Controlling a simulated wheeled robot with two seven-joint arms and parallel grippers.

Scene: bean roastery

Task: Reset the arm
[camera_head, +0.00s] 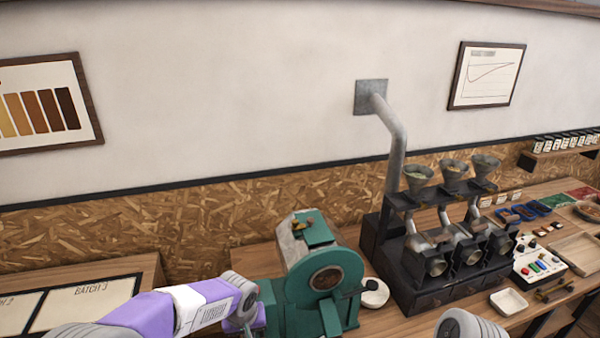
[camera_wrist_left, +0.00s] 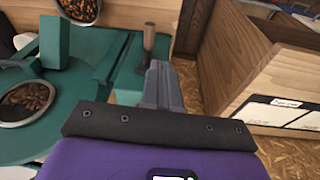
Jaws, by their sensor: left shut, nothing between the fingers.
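My left arm reaches in from the lower left in the head view, purple and white, ending beside the green roaster (camera_head: 325,285). The fingers cannot be made out there. In the left wrist view my left gripper (camera_wrist_left: 160,82) has its grey fingers shut together with nothing between them. They are close to the green roaster body (camera_wrist_left: 85,75) and a small upright lever with a brown handle (camera_wrist_left: 149,36); whether they touch is unclear. My right gripper is not in view.
A dark machine with funnels (camera_head: 440,245) stands right of the roaster, with a white bowl (camera_head: 375,294) between them. Beans fill a round tray (camera_wrist_left: 28,102). A wooden box side (camera_wrist_left: 240,65) stands right in the wrist view.

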